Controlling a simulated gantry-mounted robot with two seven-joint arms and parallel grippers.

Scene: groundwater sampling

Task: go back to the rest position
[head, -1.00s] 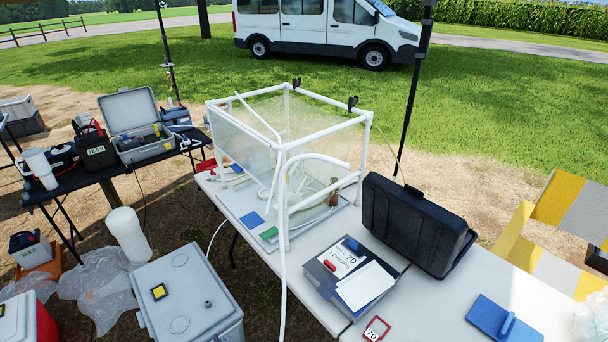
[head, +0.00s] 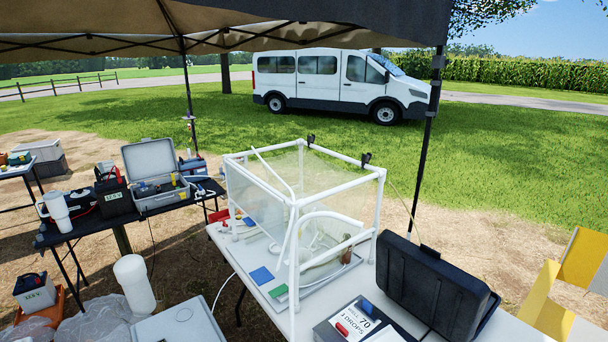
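Neither of my grippers nor my arms shows in the head view. A white pipe-framed enclosure with clear sheeting (head: 312,192) stands on the white table (head: 262,312). White tubing and small items are inside it, partly blurred by the sheeting. A black case (head: 434,283) stands at the table's right. A blue pad (head: 262,275) and a green pad (head: 278,291) lie at the enclosure's near left corner.
A dark table (head: 95,222) at left holds an open grey case (head: 157,180), a battery (head: 113,195) and a white jug (head: 57,210). A white cylinder (head: 134,283) stands below. A canopy pole (head: 425,150) rises behind the table. A yellow-and-white barrier (head: 575,270) is at right.

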